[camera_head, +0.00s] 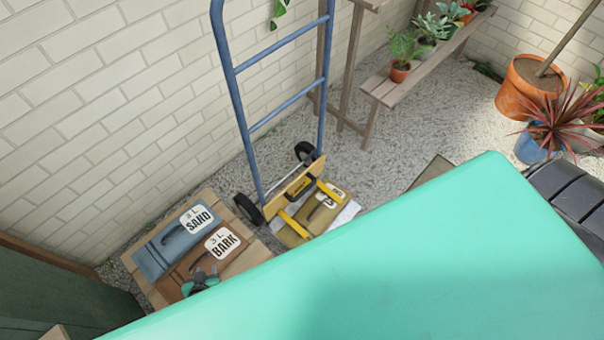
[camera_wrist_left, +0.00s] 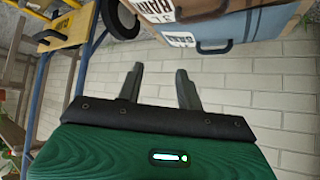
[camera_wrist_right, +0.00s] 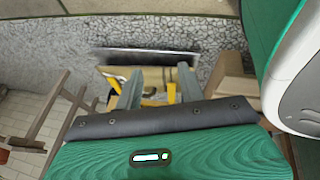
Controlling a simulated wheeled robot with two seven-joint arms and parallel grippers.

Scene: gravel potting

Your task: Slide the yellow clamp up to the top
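The yellow clamp (camera_head: 291,191) sits low on the blue hand truck (camera_head: 240,95), its two yellow arms reaching forward over bags on the toe plate. It also shows in the left wrist view (camera_wrist_left: 70,29), at upper left. In the right wrist view the clamp's yellow arms (camera_wrist_right: 171,93) appear between and beyond the fingers of my right gripper (camera_wrist_right: 158,78), which is open and empty. My right gripper is hidden in the head view. My left gripper (camera_head: 202,280) is in front of the bark bag, left of the clamp. Its fingers (camera_wrist_left: 158,78) are apart and empty.
Sand (camera_head: 175,245) and bark (camera_head: 215,255) bags lie on a wooden platform (camera_head: 258,255) left of the truck. A brick wall (camera_head: 110,90) is behind. A plant bench (camera_head: 420,72) stands to the right. My teal body part covers the lower foreground.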

